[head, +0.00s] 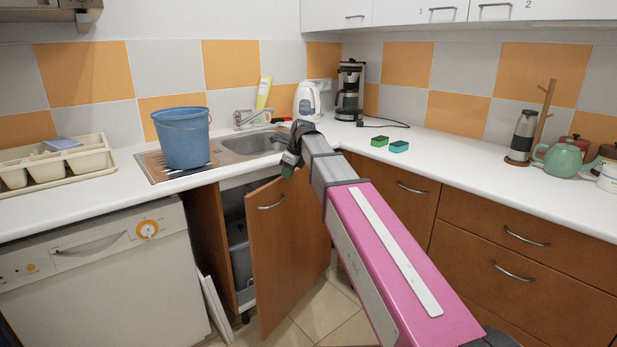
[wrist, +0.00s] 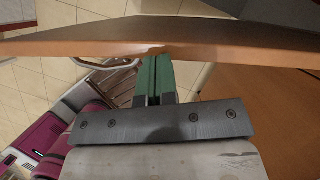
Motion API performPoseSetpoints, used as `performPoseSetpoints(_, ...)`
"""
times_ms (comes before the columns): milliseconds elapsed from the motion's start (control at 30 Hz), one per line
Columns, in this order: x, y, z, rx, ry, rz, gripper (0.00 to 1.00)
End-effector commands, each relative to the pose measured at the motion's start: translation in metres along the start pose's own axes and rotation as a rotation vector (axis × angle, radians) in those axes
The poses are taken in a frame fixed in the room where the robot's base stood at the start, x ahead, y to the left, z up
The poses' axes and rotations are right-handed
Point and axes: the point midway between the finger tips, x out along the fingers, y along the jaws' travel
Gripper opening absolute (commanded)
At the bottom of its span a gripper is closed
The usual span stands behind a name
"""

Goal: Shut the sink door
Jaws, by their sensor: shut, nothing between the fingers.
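The sink door (head: 286,240) is a brown wooden cabinet door under the sink, standing open with its metal handle (head: 271,202) facing the left. The dark cupboard inside shows to its left. My gripper (head: 287,167) is near the door's top edge, with my pink and grey arm passing over the door's right side. In the wrist view the green fingers (wrist: 154,75) are together and empty, and their tips meet the door's edge (wrist: 110,42). I cannot tell whether they press on it. The handle also shows beyond the edge in the wrist view.
The sink (head: 245,143) and a blue bucket (head: 182,138) are on the white counter above. A white dishwasher (head: 100,275) stands to the left, with a white panel leaning beside it. Drawers (head: 520,255) line the right. Some tiled floor (head: 305,318) is clear below the door.

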Motion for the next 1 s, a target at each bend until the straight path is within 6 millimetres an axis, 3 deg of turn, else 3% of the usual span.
performPoseSetpoints(100, 0.011, -0.009, 0.029, -0.001, 0.001, 0.001, 0.0)
performPoseSetpoints(400, 0.024, -0.018, 0.06, 0.0, 0.001, 0.001, 0.0)
performPoseSetpoints(1000, 0.025, -0.019, 0.064, 0.0, 0.001, 0.001, 0.0)
